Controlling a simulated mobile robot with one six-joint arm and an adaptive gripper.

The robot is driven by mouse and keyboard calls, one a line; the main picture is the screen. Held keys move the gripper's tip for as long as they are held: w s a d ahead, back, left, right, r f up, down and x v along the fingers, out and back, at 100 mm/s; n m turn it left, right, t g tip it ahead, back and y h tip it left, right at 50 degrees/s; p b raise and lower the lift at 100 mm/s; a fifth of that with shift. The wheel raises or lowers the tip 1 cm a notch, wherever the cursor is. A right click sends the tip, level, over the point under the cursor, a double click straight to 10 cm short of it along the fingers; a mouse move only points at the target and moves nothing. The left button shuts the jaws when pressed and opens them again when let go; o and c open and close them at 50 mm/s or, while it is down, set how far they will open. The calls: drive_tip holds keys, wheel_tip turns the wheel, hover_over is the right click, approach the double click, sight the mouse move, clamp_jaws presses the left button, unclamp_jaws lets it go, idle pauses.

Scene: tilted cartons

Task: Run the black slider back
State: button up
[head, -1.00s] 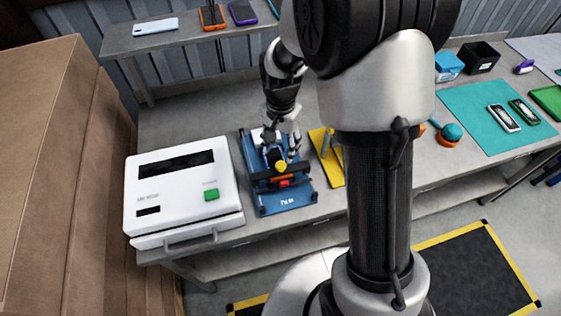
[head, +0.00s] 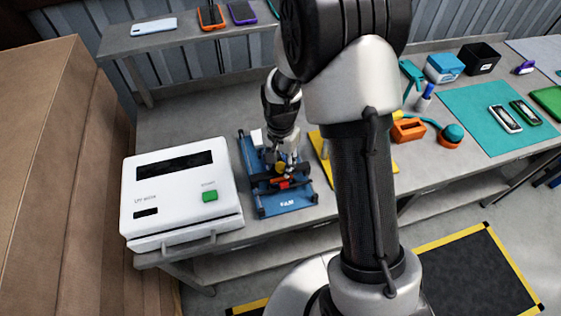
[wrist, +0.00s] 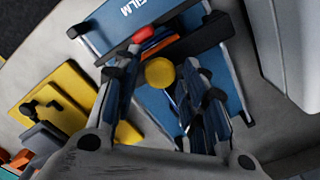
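A blue film jig (head: 287,203) lies on the grey workbench; its blue plate with white FILM lettering also shows in the wrist view (wrist: 110,28). A black slider bar (wrist: 205,35) crosses it, with a round yellow knob (wrist: 160,72) beside it and red and orange parts at its other side. In the head view, the yellow knob (head: 281,167) is partly covered by my gripper (head: 279,158). My gripper (wrist: 166,68) is open over the jig, with the knob showing between its fingers. I cannot tell whether the fingers touch the knob or slider.
A white machine (head: 180,195) with a green button stands close left of the jig. A yellow plate (head: 325,160) lies close to its right. Farther right are an orange block (head: 408,130), a blue box (head: 445,67), and a teal mat (head: 480,125) with phones.

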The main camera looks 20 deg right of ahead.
clamp_jaws()
drive_tip(key=shift+w, duration=0.1)
idle(0.4)
